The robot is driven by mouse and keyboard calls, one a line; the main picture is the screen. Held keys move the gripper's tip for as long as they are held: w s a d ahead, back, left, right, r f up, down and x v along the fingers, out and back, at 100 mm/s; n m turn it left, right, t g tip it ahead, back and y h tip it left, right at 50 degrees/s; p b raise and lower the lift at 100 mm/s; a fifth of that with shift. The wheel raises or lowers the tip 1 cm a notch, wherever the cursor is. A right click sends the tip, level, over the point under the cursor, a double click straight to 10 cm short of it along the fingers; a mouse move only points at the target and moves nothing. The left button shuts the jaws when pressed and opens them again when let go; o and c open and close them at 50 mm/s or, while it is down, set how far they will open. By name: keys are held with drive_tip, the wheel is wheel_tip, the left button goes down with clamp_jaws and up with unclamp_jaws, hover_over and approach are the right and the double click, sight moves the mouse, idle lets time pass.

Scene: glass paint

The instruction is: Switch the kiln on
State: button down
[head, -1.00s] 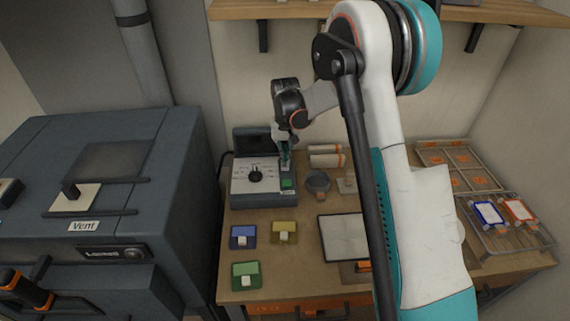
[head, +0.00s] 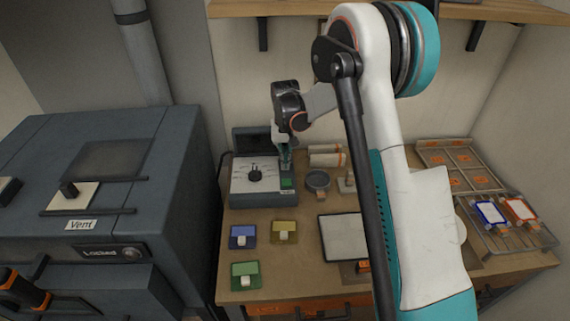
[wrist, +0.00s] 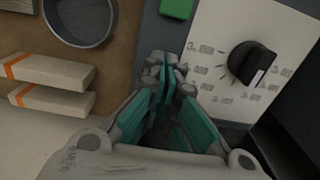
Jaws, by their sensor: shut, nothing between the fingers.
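The kiln (head: 170,165) is the large dark grey body at the left, with a "Vent" label and a "Locked" display (head: 102,252). A control box (head: 250,198) stands at the back left of the table, with a black dial (head: 255,175) and a green button (head: 287,183). The wrist view also shows the dial (wrist: 252,63) and the green button (wrist: 177,8). My gripper (head: 285,163) is shut and empty over the box's right strip, just behind the green button. Its fingertips (wrist: 165,75) hide the strip beneath; I cannot tell whether they touch it.
A round grey dish (head: 318,180) and pale orange-banded bars (head: 325,160) lie right of the box. Framed pieces (head: 490,212) lie on a rack at the right.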

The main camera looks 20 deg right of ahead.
drive_tip(key=shift+f+b, duration=0.3)
drive_tip(key=shift+f, duration=0.2)
drive_tip(key=shift+r, duration=0.15)
drive_tip(key=shift+r+p, duration=1.65)
drive_tip(key=shift+r, duration=1.75)
